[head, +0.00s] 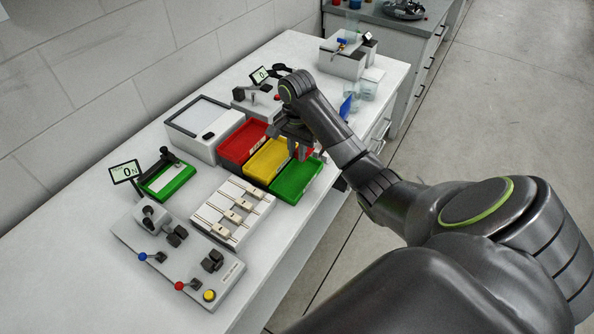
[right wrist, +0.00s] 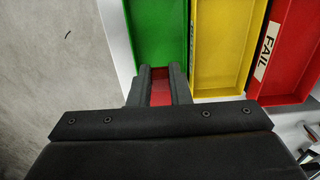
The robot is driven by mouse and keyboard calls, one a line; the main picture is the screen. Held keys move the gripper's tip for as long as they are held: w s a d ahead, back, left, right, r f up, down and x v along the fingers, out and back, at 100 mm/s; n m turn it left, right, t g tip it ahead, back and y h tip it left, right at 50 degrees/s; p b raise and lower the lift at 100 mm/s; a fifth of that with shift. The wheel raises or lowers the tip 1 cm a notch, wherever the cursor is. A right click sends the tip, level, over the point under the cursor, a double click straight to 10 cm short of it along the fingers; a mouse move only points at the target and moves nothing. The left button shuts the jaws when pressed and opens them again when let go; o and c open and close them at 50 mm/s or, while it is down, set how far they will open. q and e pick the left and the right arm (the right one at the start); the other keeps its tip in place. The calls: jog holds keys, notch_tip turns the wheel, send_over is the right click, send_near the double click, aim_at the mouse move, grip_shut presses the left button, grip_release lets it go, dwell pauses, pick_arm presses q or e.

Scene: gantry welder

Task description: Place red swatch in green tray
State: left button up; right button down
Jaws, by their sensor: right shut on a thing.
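The red swatch (right wrist: 161,92) shows between the two fingers of my right gripper (right wrist: 161,75) in the right wrist view; the gripper is shut on it. The green tray (right wrist: 162,30) lies just ahead of the fingertips there and looks empty in the part I see. In the head view my right gripper (head: 299,151) is over the far end of the yellow and green trays, and a red patch shows beside its fingers. The green tray (head: 297,181) is the nearest of the row. The height of the swatch above the tray is hard to tell. My left gripper is out of view.
A yellow tray (head: 266,165) and a red tray (head: 238,145) adjoin the green one. A white rack (head: 233,212) with several pale pieces stands nearer. A lever fixture (head: 178,250) and a green-based device (head: 168,180) are at left. The table's right edge is close to the green tray.

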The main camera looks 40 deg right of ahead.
jog(key=b, duration=0.3)
send_over(297, 179)
notch_tip(297, 179, down, 4)
jog(key=shift+f, duration=0.15)
jog(key=shift+d+f+b, duration=0.1)
jog(key=shift+f+b, duration=0.25)
jog(key=shift+b, duration=0.15)
jog(key=shift+f+b, duration=0.6)
jog(key=shift+f, duration=1.1)
jog(key=shift+p, duration=0.3)
jog(key=c, duration=1.3)
grip_release()
jog(key=shift+f, duration=0.1)
jog(key=shift+c, duration=0.2)
